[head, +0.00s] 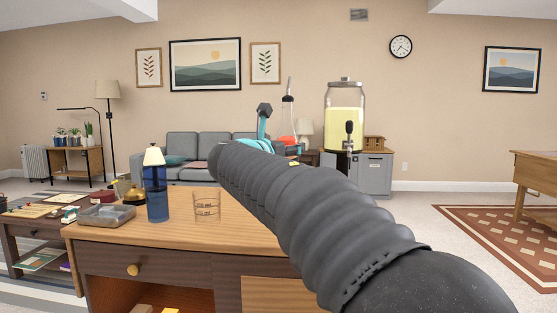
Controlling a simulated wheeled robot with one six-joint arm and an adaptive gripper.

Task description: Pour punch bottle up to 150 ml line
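A clear glass (207,206) with marking lines stands upright on the wooden cabinet top. No liquid is visible in it; the lines are too small to read. A clear bottle (288,112) with a slim dark spout stands upright beyond my arm, with orange-red liquid low in it. It appears to be the punch bottle; its lower part is hidden. My gripper (264,128), with teal parts, is beside the bottle, mostly hidden behind my dark ribbed arm. I cannot tell whether its fingers touch or hold the bottle.
A blue bottle (157,190) with a cream top, a brass bell (134,196) and a grey tray (105,216) stand left of the glass. A dispenser of yellow drink (344,125) stands farther back. My arm hides the right part of the cabinet top (170,236).

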